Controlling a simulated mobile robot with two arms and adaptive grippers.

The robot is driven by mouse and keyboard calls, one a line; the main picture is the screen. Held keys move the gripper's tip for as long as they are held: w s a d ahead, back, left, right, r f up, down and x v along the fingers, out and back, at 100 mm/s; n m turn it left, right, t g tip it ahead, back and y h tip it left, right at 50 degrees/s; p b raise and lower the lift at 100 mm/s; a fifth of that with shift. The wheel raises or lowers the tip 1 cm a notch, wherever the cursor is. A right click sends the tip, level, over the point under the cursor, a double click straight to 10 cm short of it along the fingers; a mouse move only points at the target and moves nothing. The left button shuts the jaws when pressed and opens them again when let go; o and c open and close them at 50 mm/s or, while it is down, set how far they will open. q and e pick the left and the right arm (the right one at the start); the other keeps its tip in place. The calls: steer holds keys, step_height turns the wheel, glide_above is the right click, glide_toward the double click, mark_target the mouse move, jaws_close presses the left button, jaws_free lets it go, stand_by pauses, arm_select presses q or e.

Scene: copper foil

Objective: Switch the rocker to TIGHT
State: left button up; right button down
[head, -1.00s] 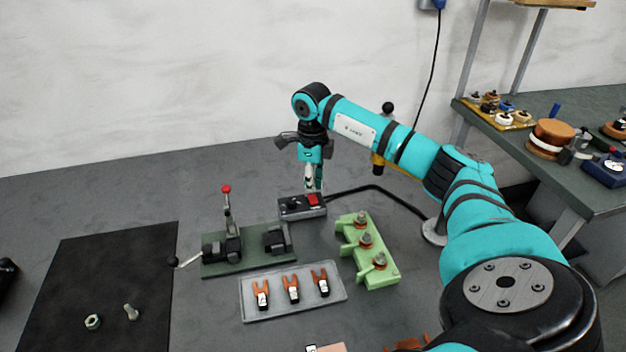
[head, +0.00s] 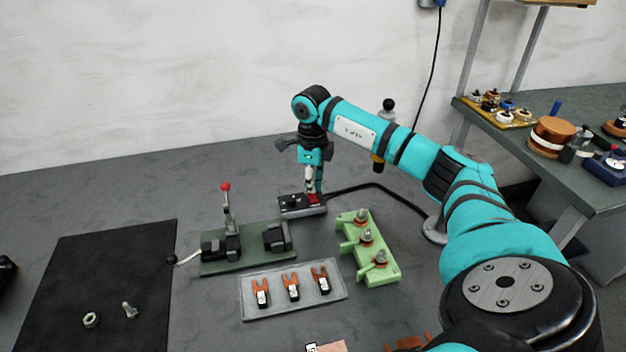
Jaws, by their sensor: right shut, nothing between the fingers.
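The markings are too small to read. My left gripper is not in view.
A green fixture with a red-knobbed lever (head: 226,187) stands left of the box. A tray (head: 335,296) with several fork terminals and a light green block (head: 381,272) with studs lie in front. A black mat (head: 60,290) holds a nut and bolt.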

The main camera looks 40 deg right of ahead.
steer(key=shift+f+b, duration=0.45)
steer(key=shift+f, duration=0.35)
stand_by(0.4)
steer(key=shift+r+p, duration=0.8)
steer(key=shift+r, duration=0.05)
steer(key=shift+r+p, duration=2)
steer(key=shift+r, duration=0.7)
steer(key=shift+f, duration=0.1)
